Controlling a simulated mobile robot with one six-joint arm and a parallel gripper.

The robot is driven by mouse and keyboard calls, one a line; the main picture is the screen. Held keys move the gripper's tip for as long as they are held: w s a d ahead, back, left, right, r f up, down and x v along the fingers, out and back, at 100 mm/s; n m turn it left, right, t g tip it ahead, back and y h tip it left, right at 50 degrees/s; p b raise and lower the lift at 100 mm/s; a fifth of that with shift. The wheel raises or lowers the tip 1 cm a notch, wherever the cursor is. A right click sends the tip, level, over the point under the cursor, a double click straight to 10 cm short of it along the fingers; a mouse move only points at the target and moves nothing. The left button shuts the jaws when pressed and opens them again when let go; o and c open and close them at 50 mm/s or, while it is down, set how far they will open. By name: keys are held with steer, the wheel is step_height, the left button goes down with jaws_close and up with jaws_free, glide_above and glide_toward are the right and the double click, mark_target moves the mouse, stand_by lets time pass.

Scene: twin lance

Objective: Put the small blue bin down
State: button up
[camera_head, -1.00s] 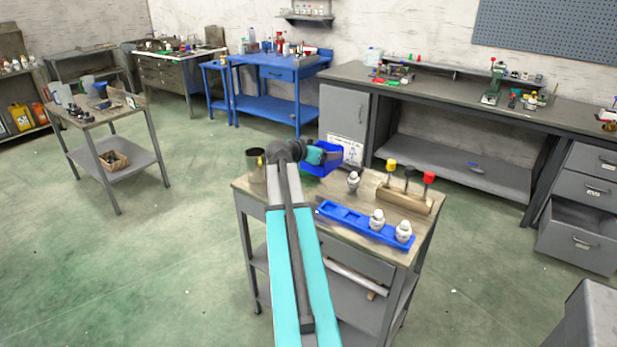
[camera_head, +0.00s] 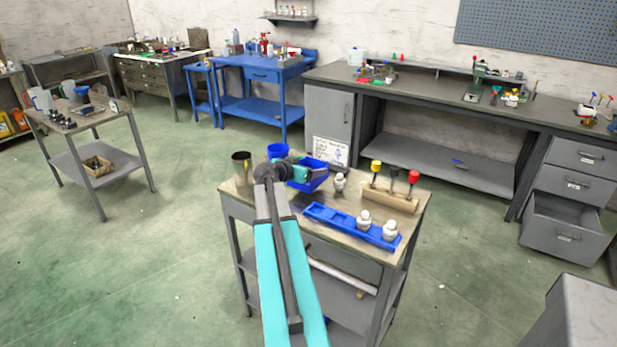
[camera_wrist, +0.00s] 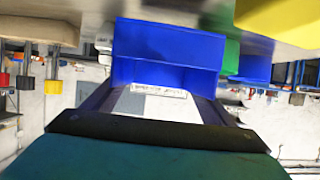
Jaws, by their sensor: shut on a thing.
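The small blue bin (camera_head: 315,180) is at the back edge of the near cart's wooden top (camera_head: 246,205). My gripper (camera_head: 300,173) is shut on it and reaches it from the left. In the wrist view the bin (camera_wrist: 168,48) fills the upper middle, just beyond my gripper (camera_wrist: 158,104). I cannot tell whether its underside touches the cart top.
On the cart top stand a dark metal cup (camera_head: 241,166), a blue container (camera_head: 278,151), a white bottle (camera_head: 340,182), a long blue tray (camera_head: 338,221) with two white bottles, and a wooden block (camera_head: 388,197) with coloured knobs. A grey workbench (camera_head: 440,93) stands behind.

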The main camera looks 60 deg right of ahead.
steer(key=shift+f+p, duration=0.35)
steer(key=shift+f, duration=1.4)
steer(key=shift+f+b, duration=0.2)
steer(key=shift+b, duration=0.1)
steer(key=o, duration=1.1)
steer(key=shift+r+p, duration=0.25)
steer(key=shift+p, duration=0.1)
steer(key=shift+a, duration=0.35)
steer(key=b+v, duration=0.2)
steer(key=v, duration=0.9)
steer(key=shift+a+r+b, duration=0.15)
steer(key=shift+r+b, duration=0.05)
steer(key=shift+b, duration=0.2)
